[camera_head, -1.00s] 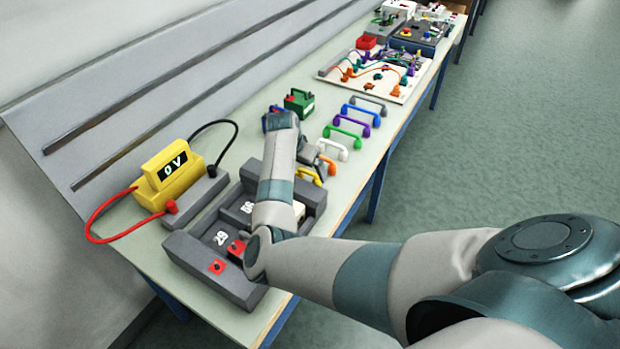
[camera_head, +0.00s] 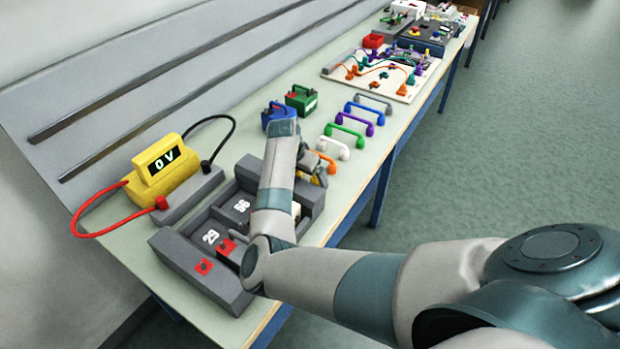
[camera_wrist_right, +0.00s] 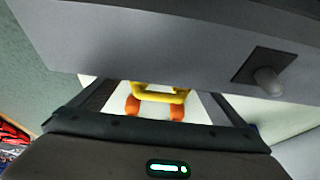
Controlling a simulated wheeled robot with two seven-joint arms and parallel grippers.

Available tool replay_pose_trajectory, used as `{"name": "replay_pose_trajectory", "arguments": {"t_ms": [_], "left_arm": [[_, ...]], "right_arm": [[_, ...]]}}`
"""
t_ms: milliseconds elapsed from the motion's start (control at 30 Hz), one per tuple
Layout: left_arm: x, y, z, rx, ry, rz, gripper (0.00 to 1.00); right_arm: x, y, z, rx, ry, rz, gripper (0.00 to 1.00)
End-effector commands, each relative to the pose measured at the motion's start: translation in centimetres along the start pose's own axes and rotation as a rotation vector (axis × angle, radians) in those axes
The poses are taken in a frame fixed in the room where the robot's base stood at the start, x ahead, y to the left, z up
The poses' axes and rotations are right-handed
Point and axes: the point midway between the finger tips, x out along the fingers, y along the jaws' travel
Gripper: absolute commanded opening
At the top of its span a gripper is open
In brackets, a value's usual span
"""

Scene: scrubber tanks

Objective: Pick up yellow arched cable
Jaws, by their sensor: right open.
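The yellow arched cable (camera_wrist_right: 160,93) shows in the right wrist view between the two dark fingers of my right gripper (camera_wrist_right: 162,100). An orange arched cable (camera_wrist_right: 176,108) shows just beyond it. In the head view my right gripper (camera_head: 311,170) is over the near end of the row of arched cables, close to the orange cable (camera_head: 322,160). The right gripper is open; I cannot tell whether a finger touches the cable. My left gripper is not in view.
White (camera_head: 333,147), green (camera_head: 346,136), purple (camera_head: 355,123), blue (camera_head: 365,112) and grey (camera_head: 374,102) cables continue the row. A grey battery tray (camera_head: 185,258) lies beneath my arm. A yellow meter (camera_head: 163,166) stands left. Blue (camera_head: 278,114) and green (camera_head: 301,99) blocks stand behind.

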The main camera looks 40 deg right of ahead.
Motion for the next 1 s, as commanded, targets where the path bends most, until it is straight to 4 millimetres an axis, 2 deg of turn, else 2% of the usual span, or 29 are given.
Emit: {"name": "replay_pose_trajectory", "arguments": {"t_ms": [533,567,733,1000], "left_arm": [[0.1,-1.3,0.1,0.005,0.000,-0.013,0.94],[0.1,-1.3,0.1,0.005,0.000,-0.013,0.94],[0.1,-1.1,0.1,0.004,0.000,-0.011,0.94],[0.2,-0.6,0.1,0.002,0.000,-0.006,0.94]], "right_arm": [[0.1,0.0,0.1,0.001,0.000,0.000,0.95],[0.1,0.0,0.1,0.001,0.000,0.000,0.91],[0.1,0.0,0.1,0.001,0.000,0.000,0.50],[0.1,0.0,0.1,0.001,0.001,0.000,0.50]]}}
